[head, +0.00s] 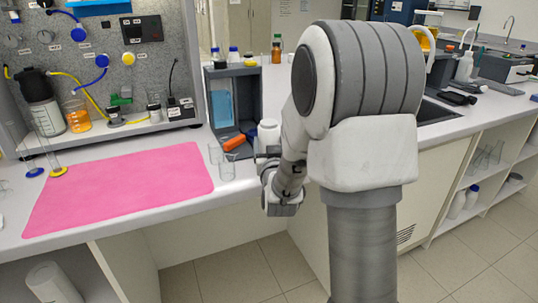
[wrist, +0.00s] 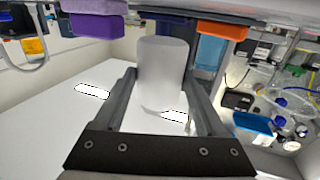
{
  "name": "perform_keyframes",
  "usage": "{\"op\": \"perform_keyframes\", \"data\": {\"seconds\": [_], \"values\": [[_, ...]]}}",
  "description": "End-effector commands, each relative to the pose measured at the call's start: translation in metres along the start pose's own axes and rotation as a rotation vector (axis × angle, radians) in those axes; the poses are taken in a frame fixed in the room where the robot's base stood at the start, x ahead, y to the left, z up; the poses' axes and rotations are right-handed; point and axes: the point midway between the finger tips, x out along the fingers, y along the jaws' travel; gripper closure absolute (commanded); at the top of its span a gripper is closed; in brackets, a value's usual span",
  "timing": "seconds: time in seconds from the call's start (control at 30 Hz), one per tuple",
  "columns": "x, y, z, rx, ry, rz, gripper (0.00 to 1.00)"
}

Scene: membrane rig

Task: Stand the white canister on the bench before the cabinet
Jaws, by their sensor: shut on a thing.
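The white canister (head: 268,131) stands out beside the small dark grey cabinet (head: 247,72) in the head view, at its front right corner. In the wrist view the canister (wrist: 164,60) sits between the two fingers of my gripper (wrist: 160,92), which is shut on it. The cabinet (wrist: 207,58) is close beyond the canister there. In the head view my gripper (head: 266,158) is partly hidden by my own arm. I cannot tell whether the canister's base touches the bench (head: 190,218).
An orange block (head: 234,143) lies at the cabinet's front, with clear glass beakers (head: 228,168) before it. A pink mat (head: 120,190) covers the bench to the left. A purple block (wrist: 95,25) shows in the wrist view. Bottles (head: 276,50) stand behind.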

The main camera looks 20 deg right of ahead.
Motion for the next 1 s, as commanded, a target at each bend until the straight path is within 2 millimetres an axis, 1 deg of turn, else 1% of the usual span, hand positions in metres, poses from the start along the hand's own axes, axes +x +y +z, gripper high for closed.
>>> {"op": "perform_keyframes", "data": {"seconds": [0.03,0.1,0.17,0.43,0.6,0.63,0.77,0.8,1.0], "values": [[0.0,0.0,0.011,0.0,-0.003,0.001,0.98],[0.0,0.001,0.023,0.0,-0.003,0.001,0.98],[0.0,0.001,0.03,0.0,-0.003,0.0,0.98],[-0.001,0.0,0.03,0.0,0.002,0.0,0.98],[-0.001,0.0,0.035,0.0,0.001,0.0,0.98],[-0.001,0.0,0.035,0.0,-0.001,0.0,0.25],[-0.001,0.0,0.034,0.0,-0.001,0.0,0.01],[-0.001,0.0,0.034,0.0,-0.001,0.0,0.0],[-0.001,0.0,0.034,0.0,-0.001,0.0,0.0]]}}
